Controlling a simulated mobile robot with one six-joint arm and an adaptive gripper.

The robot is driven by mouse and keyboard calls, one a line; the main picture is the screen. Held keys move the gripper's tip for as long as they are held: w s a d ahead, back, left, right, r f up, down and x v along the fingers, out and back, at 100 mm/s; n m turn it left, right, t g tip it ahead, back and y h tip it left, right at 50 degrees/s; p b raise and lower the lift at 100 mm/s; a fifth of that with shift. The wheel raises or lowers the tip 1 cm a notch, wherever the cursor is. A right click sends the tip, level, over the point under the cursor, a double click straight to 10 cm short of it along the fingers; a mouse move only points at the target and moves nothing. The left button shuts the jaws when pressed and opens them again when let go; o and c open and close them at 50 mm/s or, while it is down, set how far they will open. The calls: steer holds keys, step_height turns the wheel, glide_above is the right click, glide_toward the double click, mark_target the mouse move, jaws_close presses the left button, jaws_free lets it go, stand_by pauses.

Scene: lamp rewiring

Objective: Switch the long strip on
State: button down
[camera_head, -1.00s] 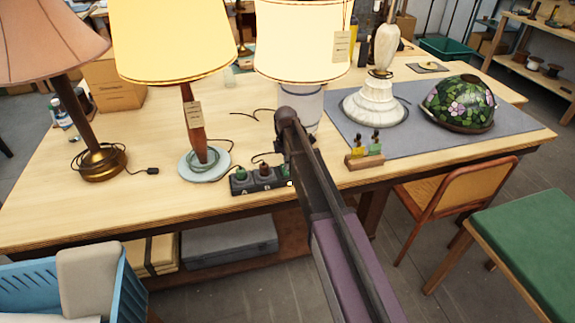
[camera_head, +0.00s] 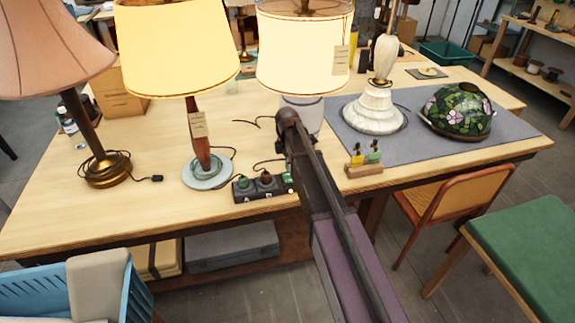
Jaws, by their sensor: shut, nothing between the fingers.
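The long strip (camera_head: 254,195) is a dark block of sockets near the front edge of the bench. A green plug (camera_head: 243,183) and a brown plug (camera_head: 266,178) stand in its left sockets. A bright green piece shows further right on it; I cannot tell if it is a plug or a switch. My arm crosses in front of the strip's right end and hides it. My gripper's fingers are hidden behind my arm. The yellow-shaded lamp (camera_head: 180,50) and the cream-shaded lamp (camera_head: 303,52) behind the strip look lit.
A wooden block (camera_head: 365,172) with yellow and green pieces sits right of my arm. A grey mat (camera_head: 400,150) holds a white lamp base (camera_head: 375,112) and a floral glass shade (camera_head: 457,112). A brass-based lamp (camera_head: 107,170) stands left. A chair (camera_head: 450,195) and green-topped stool (camera_head: 530,240) are right.

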mark_target(289, 182)
step_height(289, 182, up, 10)
steer(key=s+p, duration=0.1)
steer(key=p, duration=0.8)
steer(key=shift+f, duration=0.2)
steer(key=shift+d, duration=0.1)
steer(key=shift+s, duration=0.1)
steer(key=s+d+f+m+b, duration=0.1)
steer(key=s+d+m, duration=0.4)
steer(key=s+m, duration=0.5)
steer(key=s+d+f+m+b, duration=0.2)
steer(key=s+d+m, duration=0.4)
steer(key=s+m, duration=0.4)
steer(key=shift+s+d+t, duration=0.3)
steer(key=shift+s+t, duration=0.1)
steer(key=shift+s, duration=1.35)
stand_by(1.5)
